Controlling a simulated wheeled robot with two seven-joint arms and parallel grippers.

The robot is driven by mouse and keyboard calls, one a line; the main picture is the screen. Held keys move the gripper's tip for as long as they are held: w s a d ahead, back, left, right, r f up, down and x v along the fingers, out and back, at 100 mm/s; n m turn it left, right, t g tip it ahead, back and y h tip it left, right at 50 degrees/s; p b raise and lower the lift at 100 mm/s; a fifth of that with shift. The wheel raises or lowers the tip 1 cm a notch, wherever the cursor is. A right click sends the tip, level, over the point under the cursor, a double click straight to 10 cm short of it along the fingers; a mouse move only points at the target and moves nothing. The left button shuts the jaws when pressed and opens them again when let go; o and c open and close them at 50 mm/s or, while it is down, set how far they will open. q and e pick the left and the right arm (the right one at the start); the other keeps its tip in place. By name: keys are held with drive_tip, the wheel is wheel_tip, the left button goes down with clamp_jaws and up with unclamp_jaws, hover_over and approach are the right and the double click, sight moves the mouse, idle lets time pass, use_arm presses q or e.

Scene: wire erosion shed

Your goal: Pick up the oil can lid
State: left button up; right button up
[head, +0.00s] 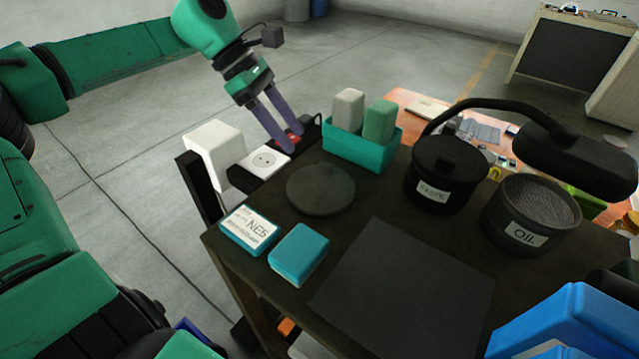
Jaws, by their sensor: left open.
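The oil can (527,218), labelled OIL, stands open at the right with a grey textured content showing. My left gripper (291,141) comes in from the upper left, with two purple-grey fingers apart and nothing between them. It is up and left of the lid in the picture, in front of the socket and red switch area, and apart from the lid. My right gripper is not in view.
A teal tray (352,154) with two blocks stands behind the lid. A lidded black can (446,174) is to its right. A labelled box (249,229) and a blue block (299,254) lie in front. A dark mat (405,290) is bare. A black lamp (575,160) overhangs the oil can.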

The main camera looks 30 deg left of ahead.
sight(325, 164)
use_arm(q)
drive_tip(key=d+f, duration=0.1)
drive_tip(key=w+d+f, duration=0.1)
drive_tip(key=d, duration=0.1)
drive_tip(key=x, duration=0.1)
drive_tip(key=p+x, duration=0.1)
drive_tip(key=x, duration=0.1)
drive_tip(key=p+x, duration=0.1)
drive_tip(key=shift+w+d, duration=0.25)
drive_tip(key=shift+w, duration=0.05)
drive_tip(key=shift+f, duration=0.35)
drive_tip(key=shift+w, duration=0.1)
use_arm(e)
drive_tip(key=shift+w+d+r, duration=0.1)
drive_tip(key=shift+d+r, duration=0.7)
use_arm(q)
drive_tip(key=shift+d, duration=0.15)
clamp_jaws()
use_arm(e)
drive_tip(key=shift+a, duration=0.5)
